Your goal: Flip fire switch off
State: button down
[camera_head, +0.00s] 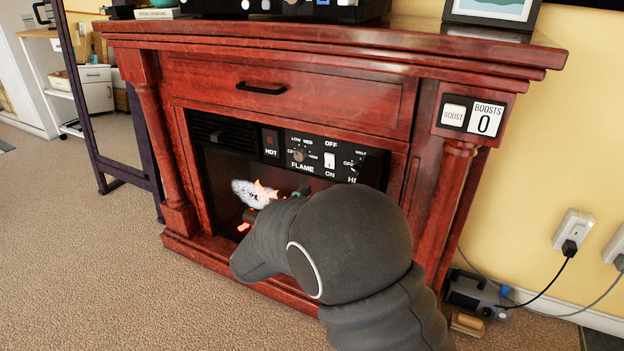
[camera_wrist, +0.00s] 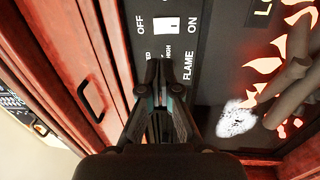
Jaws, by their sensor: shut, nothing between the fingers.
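The fire switch (camera_head: 329,160) is a small white rocker on the black control panel of a red wooden fireplace. OFF is printed above it and ON below. In the wrist view the switch (camera_wrist: 167,25) shows sideways, with OFF to its left and ON to its right. I cannot tell which side is pressed in. My gripper (camera_wrist: 161,66) is shut and empty, its fingertips just below the switch in the wrist view, over the FLAME dial area, apart from the switch in the picture. In the head view my arm hides most of the gripper.
The FLAME dial (camera_head: 298,154) is left of the switch, and another dial (camera_head: 352,163) is right. Flames (camera_head: 262,192) glow below the panel. A drawer handle (camera_head: 261,88) juts out above. A boost button plate (camera_head: 470,115) is on the right. Carpet (camera_head: 80,260) is clear at left.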

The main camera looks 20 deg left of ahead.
aim_at(328, 158)
jog(key=w, duration=0.4)
jog(key=w+r+p, duration=0.1)
jog(key=w, duration=0.3)
jog(key=w+d, duration=0.1)
jog(key=w, duration=0.4)
jog(key=shift+r+p, duration=0.3)
jog(key=shift+p, duration=0.05)
jog(key=shift+s+a, duration=0.1)
jog(key=shift+s, duration=0.05)
